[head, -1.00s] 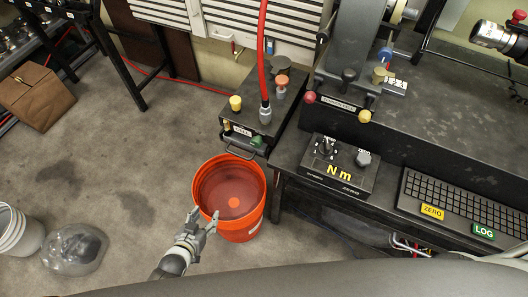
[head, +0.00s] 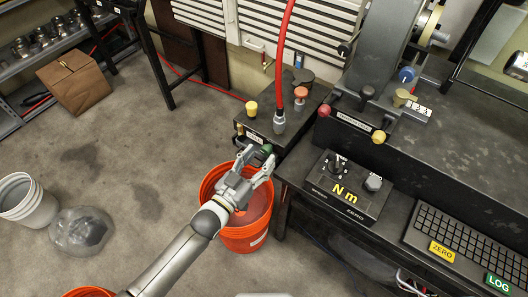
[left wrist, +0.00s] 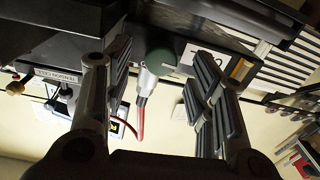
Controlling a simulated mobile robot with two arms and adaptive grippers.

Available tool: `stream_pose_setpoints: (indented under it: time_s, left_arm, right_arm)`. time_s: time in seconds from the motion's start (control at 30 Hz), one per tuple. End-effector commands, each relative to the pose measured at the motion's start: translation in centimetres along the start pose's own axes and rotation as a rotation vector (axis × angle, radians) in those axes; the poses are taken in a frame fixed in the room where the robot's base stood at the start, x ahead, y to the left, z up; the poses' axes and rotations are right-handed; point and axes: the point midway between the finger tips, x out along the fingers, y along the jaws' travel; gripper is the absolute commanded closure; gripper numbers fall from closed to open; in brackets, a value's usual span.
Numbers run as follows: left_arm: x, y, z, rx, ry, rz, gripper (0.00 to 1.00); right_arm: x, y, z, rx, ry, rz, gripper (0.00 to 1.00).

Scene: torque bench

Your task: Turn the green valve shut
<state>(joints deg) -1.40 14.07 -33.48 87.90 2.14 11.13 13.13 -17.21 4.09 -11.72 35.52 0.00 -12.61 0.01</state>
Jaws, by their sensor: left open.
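The green valve knob (head: 266,149) sits low on the front of a dark box (head: 254,127) beside the bench. In the left wrist view the green knob (left wrist: 188,58) shows between the spread fingers, beyond the tips. My left gripper (head: 258,158) is open and empty, with its fingertips close to the knob, above the orange bucket. I cannot tell whether a finger touches it. The knob is partly hidden in the head view. My right gripper is not in view.
An orange bucket (head: 240,244) stands under the valve. A red hose (head: 282,65) rises from the box, near a yellow knob (head: 251,108) and an orange knob (head: 300,92). The bench edge with an "N m" box (head: 343,187) lies to the right.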

Motion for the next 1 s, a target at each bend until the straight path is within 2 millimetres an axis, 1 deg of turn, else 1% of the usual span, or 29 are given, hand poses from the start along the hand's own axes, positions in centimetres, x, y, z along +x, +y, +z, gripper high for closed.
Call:
stream_pose_setpoints:
  time_s: [0.03, 0.2, 0.33, 0.57, 0.9, 0.93, 1.0]
  left_arm:
    - [0.9, 0.0, -0.1, 0.0, 0.001, 0.0, 0.49]
    - [2.6, 0.0, 0.0, 0.0, 0.0, -0.001, 0.49]
    - [3.0, 0.0, 0.0, 0.0, -0.001, -0.001, 0.49]
    - [3.0, 0.0, 0.0, 0.0, -0.001, -0.001, 0.49]
    - [3.0, 0.0, 0.0, 0.0, -0.001, -0.001, 0.93]
    - [3.0, 0.0, 0.0, 0.0, -0.001, -0.001, 0.95]
    - [3.0, 0.0, 0.0, 0.001, -0.001, -0.001, 0.96]
  right_arm:
    - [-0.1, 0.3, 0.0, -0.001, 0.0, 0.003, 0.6]
    - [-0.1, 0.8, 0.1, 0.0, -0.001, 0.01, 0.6]
    - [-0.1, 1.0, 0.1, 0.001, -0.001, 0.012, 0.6]
    - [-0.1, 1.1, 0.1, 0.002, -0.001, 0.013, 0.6]
    - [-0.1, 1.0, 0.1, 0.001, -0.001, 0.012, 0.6]
    - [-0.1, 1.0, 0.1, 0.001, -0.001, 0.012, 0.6]
    - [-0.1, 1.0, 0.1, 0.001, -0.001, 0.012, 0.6]
